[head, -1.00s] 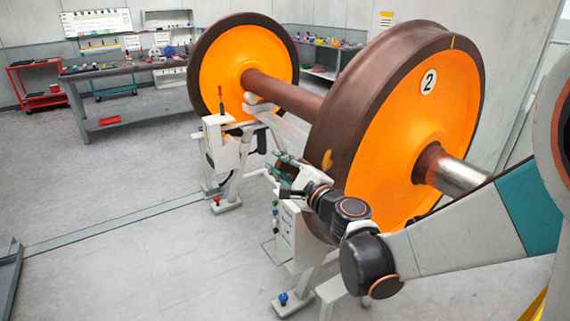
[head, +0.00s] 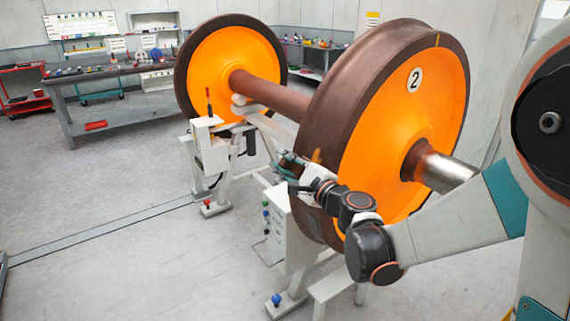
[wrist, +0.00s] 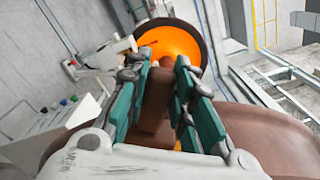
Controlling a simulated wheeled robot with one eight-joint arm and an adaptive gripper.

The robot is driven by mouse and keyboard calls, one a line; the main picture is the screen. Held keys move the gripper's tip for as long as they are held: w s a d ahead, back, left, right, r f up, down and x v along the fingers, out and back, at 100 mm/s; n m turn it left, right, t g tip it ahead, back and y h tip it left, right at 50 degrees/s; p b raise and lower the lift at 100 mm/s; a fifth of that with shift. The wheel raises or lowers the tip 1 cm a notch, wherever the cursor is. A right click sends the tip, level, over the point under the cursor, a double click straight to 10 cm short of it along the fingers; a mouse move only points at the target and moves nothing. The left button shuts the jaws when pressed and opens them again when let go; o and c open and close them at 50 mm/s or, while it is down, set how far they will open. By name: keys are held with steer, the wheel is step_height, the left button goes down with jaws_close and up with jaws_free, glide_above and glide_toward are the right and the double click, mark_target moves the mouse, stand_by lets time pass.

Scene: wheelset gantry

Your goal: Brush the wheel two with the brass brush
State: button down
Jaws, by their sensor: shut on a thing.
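Wheel two (head: 425,125) is the near, large wheel, with an orange face, a dark brown tread and a "2" label. My gripper (head: 287,160) is beside the left side of its tread, low down. In the wrist view, the teal fingers of my gripper (wrist: 163,80) are shut on a brown block, which I take as the brush (wrist: 154,105). Its bristles are hidden, and I cannot tell whether it touches the wheel. A tan-orange patch (head: 317,157) shows on the tread close to my gripper. The tread also fills the lower edge of the wrist view (wrist: 275,130).
An axle (head: 270,92) joins wheel two to the far wheel (head: 225,65). A white stand (head: 209,150) and a control box (head: 279,215) are close to my gripper. A workbench (head: 110,75) stands at the back left. The floor at left is open.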

steer(key=shift+w+d+f, duration=0.15)
steer(key=shift+w+d, duration=0.1)
steer(key=shift+d, duration=0.15)
stand_by(0.4)
steer(key=shift+w+d+r+p, duration=0.2)
steer(key=shift+r+p, duration=0.4)
steer(key=shift+r, duration=0.35)
steer(key=shift+w+d+r+p, duration=0.15)
steer(key=shift+r+p, duration=0.45)
steer(key=shift+r, duration=0.35)
steer(key=shift+w+d+r+p, duration=0.1)
steer(key=shift+d+r+p, duration=0.1)
steer(key=shift+r+p, duration=0.3)
steer(key=shift+w+d+r+p, duration=0.1)
steer(key=shift+d+r+p, duration=0.2)
steer(key=shift+r, duration=0.45)
steer(key=shift+w+d+r+p, duration=0.1)
steer(key=shift+r+p, duration=0.35)
steer(key=shift+r, duration=0.15)
steer(key=shift+f, duration=0.15)
